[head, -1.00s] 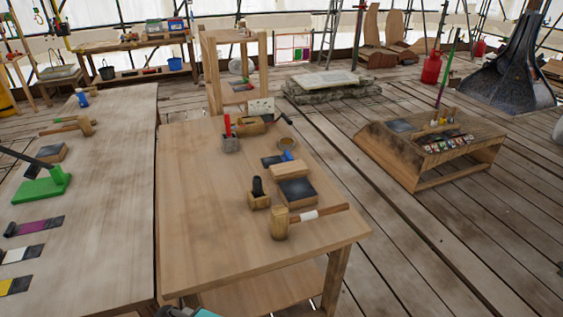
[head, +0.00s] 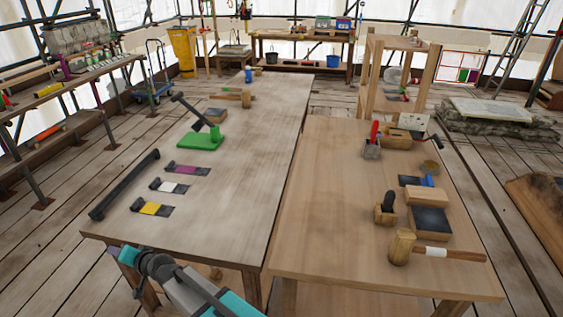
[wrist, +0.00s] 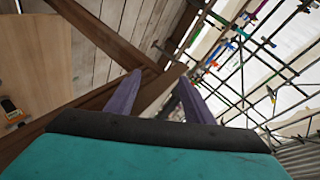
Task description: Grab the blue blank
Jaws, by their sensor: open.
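I cannot make out a blank that is clearly blue. Strips with dark ends lie in a row on the left table (head: 255,150): a magenta one (head: 188,169), a white one (head: 170,186) and a yellow one (head: 152,208). A small blue object (head: 430,181) lies on the right table, and another blue item (head: 248,76) stands at the left table's far end; I cannot tell what either is. My gripper (wrist: 160,76) is open and empty in the wrist view, its purple fingers apart. In the head view it is low, by the left table's near edge, partly hidden.
A dark bar (head: 125,184) lies along the left table's left edge, and a green stand with a lever (head: 201,138) sits farther back. The right table holds a mallet (head: 402,247) and several blocks. A narrow gap separates the tables. Plank floor lies left of them.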

